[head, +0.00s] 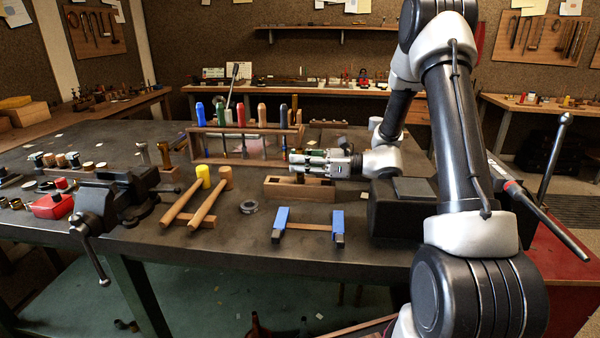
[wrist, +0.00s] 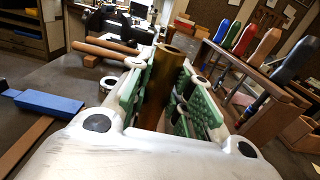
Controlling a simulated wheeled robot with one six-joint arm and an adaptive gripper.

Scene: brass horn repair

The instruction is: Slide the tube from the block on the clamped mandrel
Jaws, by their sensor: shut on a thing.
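My gripper (head: 300,161) is shut on a brass tube (wrist: 168,78), which stands between the green finger pads in the wrist view. In the head view the fingers mostly hide the tube. They are just above the wooden block (head: 312,193), a low oblong piece on the bench. I cannot tell whether the tube's lower end is still in the block. The black vise (head: 108,202) is at the bench's front left, well left of my gripper. I cannot clearly make out a mandrel in it.
A wooden rack (head: 230,155) of colourful-handled tools stands behind my gripper. Two mallets (head: 205,203), a grey ring (head: 249,207) and a blue-ended stand (head: 308,227) lie between the vise and the block or in front. A red box (head: 53,206) is at far left.

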